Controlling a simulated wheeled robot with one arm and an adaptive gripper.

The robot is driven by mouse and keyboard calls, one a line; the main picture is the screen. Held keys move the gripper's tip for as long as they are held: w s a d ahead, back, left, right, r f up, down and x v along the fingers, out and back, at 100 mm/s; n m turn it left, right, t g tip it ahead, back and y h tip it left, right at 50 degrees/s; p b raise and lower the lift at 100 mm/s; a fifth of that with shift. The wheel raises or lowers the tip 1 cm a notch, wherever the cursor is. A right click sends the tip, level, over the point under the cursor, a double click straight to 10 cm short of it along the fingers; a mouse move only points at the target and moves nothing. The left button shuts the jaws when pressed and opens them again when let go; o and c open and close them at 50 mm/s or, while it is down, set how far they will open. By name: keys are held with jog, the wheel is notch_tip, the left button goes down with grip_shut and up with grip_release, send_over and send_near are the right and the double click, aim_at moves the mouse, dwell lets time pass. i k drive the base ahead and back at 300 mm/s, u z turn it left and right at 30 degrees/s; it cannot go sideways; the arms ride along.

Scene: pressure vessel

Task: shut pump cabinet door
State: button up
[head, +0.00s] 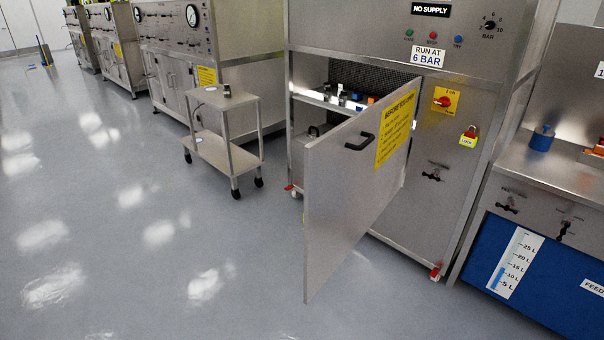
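The pump cabinet door (340,205) stands wide open, swung out from the cabinet (390,45) towards me. It is a grey metal panel, hinged on its right side, with its free edge near the middle of the view. A black handle (359,142) sits near its top, beside a yellow instruction label (395,128). The open compartment (312,84) shows behind the door, with a shelf (322,102) holding small items. The door hides much of the inside. My gripper is not in view.
A two-tier metal trolley (226,102) on casters stands left of the open door. A bench with a blue tank (545,275) stands close on the right. More cabinets (170,45) line the back left. The floor (130,220) in front and left is clear.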

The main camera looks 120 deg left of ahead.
aim_at(352, 171)
jog(key=u, duration=3.5)
jog(key=i, duration=1.65)
jog(key=z, duration=0.55)
jog(key=k, duration=0.75)
jog(key=u, duration=1.5)
